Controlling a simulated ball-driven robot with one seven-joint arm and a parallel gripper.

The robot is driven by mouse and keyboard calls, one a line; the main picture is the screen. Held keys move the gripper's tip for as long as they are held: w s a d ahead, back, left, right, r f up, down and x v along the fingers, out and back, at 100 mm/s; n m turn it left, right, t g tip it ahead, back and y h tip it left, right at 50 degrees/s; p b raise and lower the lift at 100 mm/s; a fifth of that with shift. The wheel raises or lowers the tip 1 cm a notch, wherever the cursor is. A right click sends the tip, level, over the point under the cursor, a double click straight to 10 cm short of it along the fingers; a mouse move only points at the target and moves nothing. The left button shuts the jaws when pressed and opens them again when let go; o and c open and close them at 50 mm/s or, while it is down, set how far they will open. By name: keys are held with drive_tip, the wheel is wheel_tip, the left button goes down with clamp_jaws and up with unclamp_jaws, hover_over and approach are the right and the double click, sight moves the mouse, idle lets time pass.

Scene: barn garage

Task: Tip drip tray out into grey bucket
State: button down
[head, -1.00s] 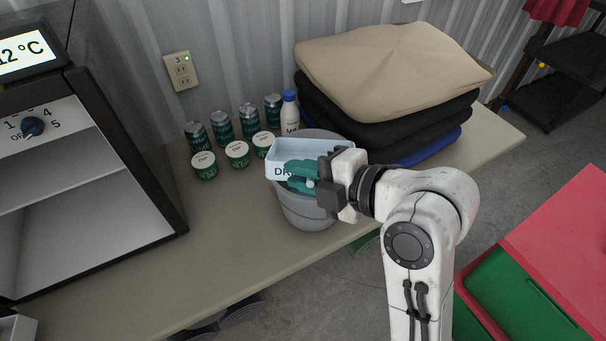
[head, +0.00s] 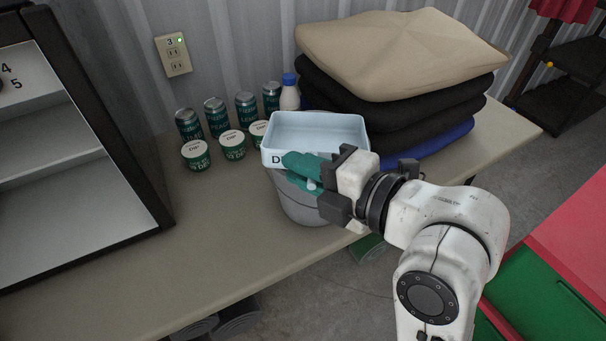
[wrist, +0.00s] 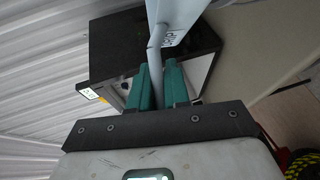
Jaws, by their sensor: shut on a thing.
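The drip tray (head: 318,131) is a pale blue shallow box with dark lettering on its front. In the head view it is over the grey bucket (head: 307,207), and its open inside faces up toward the camera; no liquid can be made out in it. My gripper (head: 302,172) has teal fingers shut on the tray at its near side. In the wrist view the fingers (wrist: 160,88) pinch a thin pale part of the tray (wrist: 180,18). The bucket stands on the table; its rim and inside are mostly hidden by the tray and gripper.
Several cans (head: 217,117) and white-lidded tubs (head: 196,154) stand left of the bucket, with a blue-capped bottle (head: 289,92) behind. Stacked cushions (head: 400,60) are close on the right. An open cabinet (head: 70,150) is at left. The table (head: 215,225) is clear in front.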

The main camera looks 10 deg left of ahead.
drive_tip(key=shift+s+f+n+t+y+b, duration=0.15)
drive_tip(key=shift+f+n+t+y+b, duration=0.25)
drive_tip(key=shift+f+b, duration=1.55)
drive_tip(key=shift+r+b, duration=0.65)
drive_tip(key=shift+b, duration=0.2)
